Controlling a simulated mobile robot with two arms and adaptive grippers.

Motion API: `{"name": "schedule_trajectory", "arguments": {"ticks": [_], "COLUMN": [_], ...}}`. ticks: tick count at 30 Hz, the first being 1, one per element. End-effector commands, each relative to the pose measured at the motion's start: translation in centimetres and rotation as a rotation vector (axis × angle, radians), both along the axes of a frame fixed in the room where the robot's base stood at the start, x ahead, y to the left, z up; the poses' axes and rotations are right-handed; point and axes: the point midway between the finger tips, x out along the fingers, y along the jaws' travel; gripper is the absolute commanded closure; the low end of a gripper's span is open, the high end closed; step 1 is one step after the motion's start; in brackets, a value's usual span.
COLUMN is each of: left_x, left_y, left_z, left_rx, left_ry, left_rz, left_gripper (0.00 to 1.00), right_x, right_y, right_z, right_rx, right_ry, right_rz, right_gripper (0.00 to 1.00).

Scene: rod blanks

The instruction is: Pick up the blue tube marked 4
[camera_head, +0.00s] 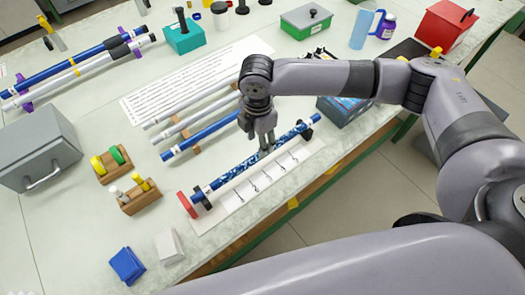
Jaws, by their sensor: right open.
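A blue patterned tube (232,177) lies slantwise near the table's front edge, resting in black holders (201,199) with a red end piece (187,205) at its near left end. My right gripper (266,148) points down over the middle of this tube, its open fingertips at or just above it; contact cannot be told. A plain blue tube (204,134) lies behind it, beside white tubes (193,109). Another blue tube (60,70) lies at the far left. No number 4 is readable on any tube. My left gripper is out of view.
A white strip with dark marks (226,208) lies along the front of the patterned tube. A grey box (38,150), wooden blocks (138,199) and a blue block (127,265) stand left. A dark blue box (343,110) stands right of the tube.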

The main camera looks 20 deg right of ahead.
Motion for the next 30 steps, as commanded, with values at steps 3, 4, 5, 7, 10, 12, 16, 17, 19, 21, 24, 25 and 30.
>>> {"name": "schedule_trajectory", "arguments": {"ticks": [3,4,5,7,10,12,16,17,19,21,24,25,30], "left_x": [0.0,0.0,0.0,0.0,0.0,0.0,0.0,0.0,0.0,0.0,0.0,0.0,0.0], "left_y": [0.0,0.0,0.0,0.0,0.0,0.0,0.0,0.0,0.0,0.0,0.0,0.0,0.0], "left_z": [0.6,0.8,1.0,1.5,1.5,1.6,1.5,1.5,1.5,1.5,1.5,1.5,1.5], "left_rx": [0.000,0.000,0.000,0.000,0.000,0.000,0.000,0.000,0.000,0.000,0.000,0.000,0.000], "left_ry": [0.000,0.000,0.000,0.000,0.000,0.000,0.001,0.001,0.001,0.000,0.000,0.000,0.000], "left_rz": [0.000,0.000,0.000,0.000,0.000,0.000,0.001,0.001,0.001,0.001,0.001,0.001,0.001], "left_gripper": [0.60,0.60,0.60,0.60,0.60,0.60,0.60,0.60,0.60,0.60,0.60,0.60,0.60], "right_x": [-0.2,-0.3,-0.4,-0.5,-0.4,-0.4,-0.4,-0.4,-0.4,-0.4,-0.4,-0.4,-0.4], "right_y": [-0.2,-0.3,-0.4,-0.6,-0.5,-0.5,-0.5,-0.5,-0.5,-0.5,-0.5,-0.5,-0.5], "right_z": [-1.0,-1.4,-1.9,-2.9,-4.4,-4.9,-5.2,-5.2,-5.2,-5.2,-5.2,-5.2,-5.2], "right_rx": [-0.001,-0.003,-0.003,-0.003,-0.002,-0.002,0.000,0.000,0.000,0.000,0.000,0.000,0.000], "right_ry": [0.004,0.005,0.004,0.004,0.003,0.002,0.000,0.000,0.001,0.001,0.001,0.001,0.001], "right_rz": [-0.001,-0.001,-0.001,-0.002,-0.002,-0.001,-0.001,-0.001,-0.001,-0.001,-0.001,-0.001,-0.001], "right_gripper": [0.56,0.56,0.56,0.56,0.56,0.56,0.56,0.56,0.56,0.59,0.66,0.68,0.79]}}
